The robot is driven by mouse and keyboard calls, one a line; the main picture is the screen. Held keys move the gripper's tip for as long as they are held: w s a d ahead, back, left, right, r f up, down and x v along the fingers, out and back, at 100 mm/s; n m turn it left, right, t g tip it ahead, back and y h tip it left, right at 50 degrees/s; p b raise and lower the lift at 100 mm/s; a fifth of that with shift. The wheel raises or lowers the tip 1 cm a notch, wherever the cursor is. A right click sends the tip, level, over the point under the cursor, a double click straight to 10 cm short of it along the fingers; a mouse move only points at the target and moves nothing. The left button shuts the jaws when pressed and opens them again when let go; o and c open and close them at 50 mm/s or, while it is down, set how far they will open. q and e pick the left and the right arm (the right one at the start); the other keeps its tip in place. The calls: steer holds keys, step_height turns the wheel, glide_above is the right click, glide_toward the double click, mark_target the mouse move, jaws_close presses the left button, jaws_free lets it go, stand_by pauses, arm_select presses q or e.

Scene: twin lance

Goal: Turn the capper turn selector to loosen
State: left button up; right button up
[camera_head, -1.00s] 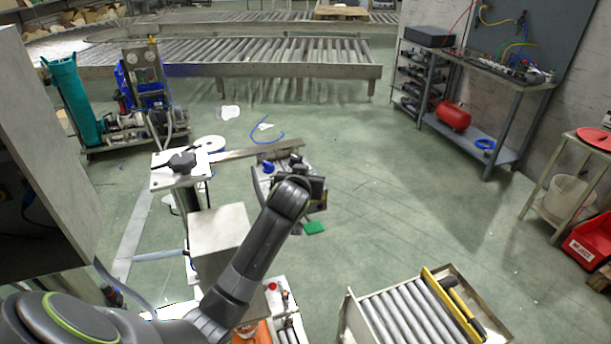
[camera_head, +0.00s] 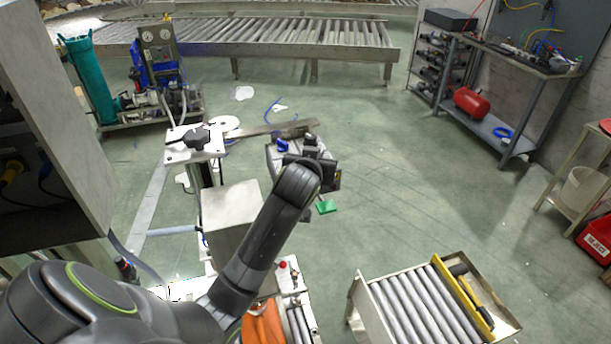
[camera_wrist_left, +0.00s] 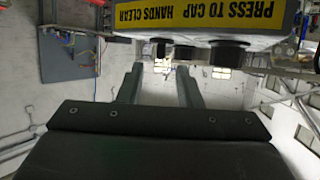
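My left gripper (camera_wrist_left: 160,88) is open in the left wrist view, its two fingers apart with nothing between them. Above it is the capper's yellow label (camera_wrist_left: 215,15) reading PRESS TO CAP HANDS CLEAR. Black round parts, the largest being a dark knob (camera_wrist_left: 230,52), stick out below the label, beyond and apart from the fingers. I cannot tell which one is the turn selector. In the head view my left arm reaches over the capper station, whose white plate (camera_head: 178,155) carries a dark part (camera_head: 198,138). The left fingertips are hidden there. My right gripper is not in view.
A metal box (camera_head: 225,212) stands left of my forearm. A blue part (camera_head: 282,146) and a green piece (camera_head: 327,206) lie close to the left wrist. A roller stand (camera_head: 410,305) is at the front right. The floor (camera_head: 400,180) right of the arm is clear.

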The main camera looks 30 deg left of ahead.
arm_select(q)
steer(key=b+v, duration=0.2)
steer(key=v, duration=1.1)
steer(key=s+a+f+m+g+h, duration=0.1)
steer(key=s+f+g, duration=0.1)
steer(key=s+f, duration=0.45)
steer(key=s+a+f+m+g, duration=0.1)
steer(key=s+f+g, duration=0.25)
steer(key=f, duration=0.65)
steer(key=s+f+g+h, duration=0.1)
steer(key=s+f+g, duration=0.1)
steer(key=s+f, duration=0.45)
steer(key=s+f+g, duration=0.2)
steer(key=s+f, duration=0.1)
steer(key=s, duration=0.7)
step_height(320, 180, down, 28)
steer(key=a+g+b, duration=0.1)
steer(key=a+b, duration=0.1)
steer(key=b, duration=0.1)
steer(key=s+f+g+h+b, duration=0.1)
steer(key=s+f+b, duration=0.2)
steer(key=s+f, duration=1.2)
step_height(320, 180, down, 4)
steer(key=shift+d+r+m, duration=0.1)
steer(key=shift+d+m, duration=0.3)
steer(key=shift+d, duration=0.1)
